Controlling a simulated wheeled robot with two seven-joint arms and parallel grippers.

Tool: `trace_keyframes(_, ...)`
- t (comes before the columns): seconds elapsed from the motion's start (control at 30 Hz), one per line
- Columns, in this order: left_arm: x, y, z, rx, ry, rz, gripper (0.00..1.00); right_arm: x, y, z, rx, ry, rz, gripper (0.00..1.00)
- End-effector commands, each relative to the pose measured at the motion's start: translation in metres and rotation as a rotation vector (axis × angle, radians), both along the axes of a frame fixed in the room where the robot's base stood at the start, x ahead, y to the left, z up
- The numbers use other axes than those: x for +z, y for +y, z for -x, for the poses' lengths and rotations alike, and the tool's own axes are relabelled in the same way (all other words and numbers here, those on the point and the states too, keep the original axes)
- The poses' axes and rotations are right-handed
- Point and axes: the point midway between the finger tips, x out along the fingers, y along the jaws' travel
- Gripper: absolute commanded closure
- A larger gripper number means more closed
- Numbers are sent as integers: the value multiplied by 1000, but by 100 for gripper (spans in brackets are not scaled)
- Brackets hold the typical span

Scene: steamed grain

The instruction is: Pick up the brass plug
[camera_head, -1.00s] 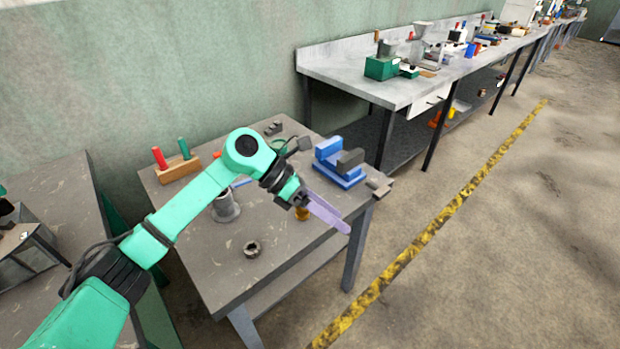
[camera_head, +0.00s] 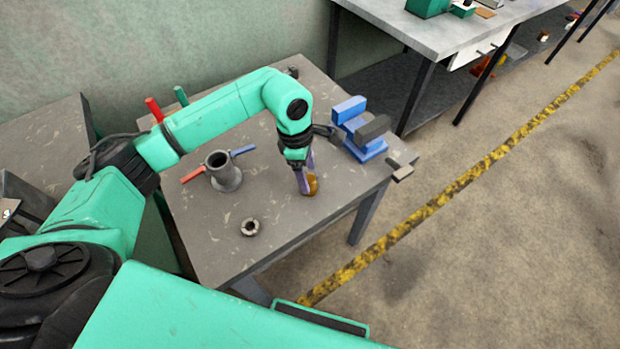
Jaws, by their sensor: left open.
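The brass plug (camera_head: 312,184) is a small golden-brown piece standing on the grey worktable (camera_head: 270,250), near its front right part. My left gripper (camera_head: 305,188) points down at the plug, its purple fingers beside and partly in front of it. The fingers are open. Whether they touch the plug, I cannot tell. Part of the plug is hidden behind a finger. My right gripper is not in view.
A grey flanged pipe (camera_head: 224,172) with red and blue handles near it stands left of the plug. A dark ring nut (camera_head: 250,227) lies in front. A blue vise (camera_head: 361,130) stands at the back right. The table's front edge is close.

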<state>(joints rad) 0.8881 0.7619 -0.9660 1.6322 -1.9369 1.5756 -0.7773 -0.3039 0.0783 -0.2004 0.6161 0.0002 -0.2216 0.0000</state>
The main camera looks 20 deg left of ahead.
Motion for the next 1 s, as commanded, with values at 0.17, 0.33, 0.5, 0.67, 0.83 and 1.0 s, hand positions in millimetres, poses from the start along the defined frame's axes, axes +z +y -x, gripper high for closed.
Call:
trace_keyframes(0.17, -30, -6, 4, 0, 4, 1, 26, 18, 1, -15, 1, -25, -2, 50)
trace_keyframes(0.33, -38, -7, 3, 0, -1, 2, 26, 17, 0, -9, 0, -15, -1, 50)
trace_keyframes(0.5, -38, -7, 3, 0, -1, 2, 61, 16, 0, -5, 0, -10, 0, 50)
trace_keyframes(0.67, -37, -7, 3, 1, -1, 3, 100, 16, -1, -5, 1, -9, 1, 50)
trace_keyframes(0.83, -36, -7, 2, 1, -2, 4, 100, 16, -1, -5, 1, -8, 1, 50)
trace_keyframes(1.0, -33, -7, 2, 1, -3, 4, 100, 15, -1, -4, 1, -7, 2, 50)
